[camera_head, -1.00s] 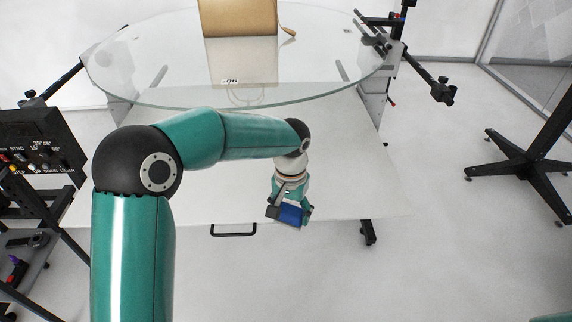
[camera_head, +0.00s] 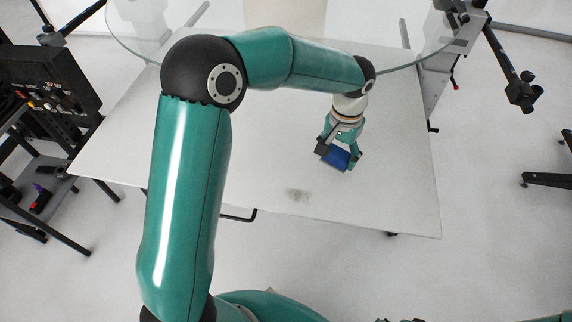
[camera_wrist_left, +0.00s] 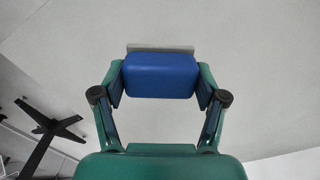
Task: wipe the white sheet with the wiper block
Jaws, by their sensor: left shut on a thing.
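The white sheet (camera_head: 240,180) is a broad flat surface below the glass disc. A grey smudge (camera_head: 298,196) lies on it near its front edge. My left gripper (camera_head: 340,152) is over the right part of the sheet, right of and behind the smudge. It is shut on the blue wiper block (camera_head: 336,159). In the left wrist view the block (camera_wrist_left: 160,75) sits between both fingers, with a thin grey strip along its far edge. I cannot tell whether the block touches the sheet (camera_wrist_left: 240,30). My right gripper is not in view.
A round glass turntable (camera_head: 130,45) overhangs the back of the sheet. A black control box (camera_head: 45,75) stands at the left. A dark jointed stand arm (camera_head: 510,70) is at the back right. A black handle (camera_head: 240,216) sits below the front edge.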

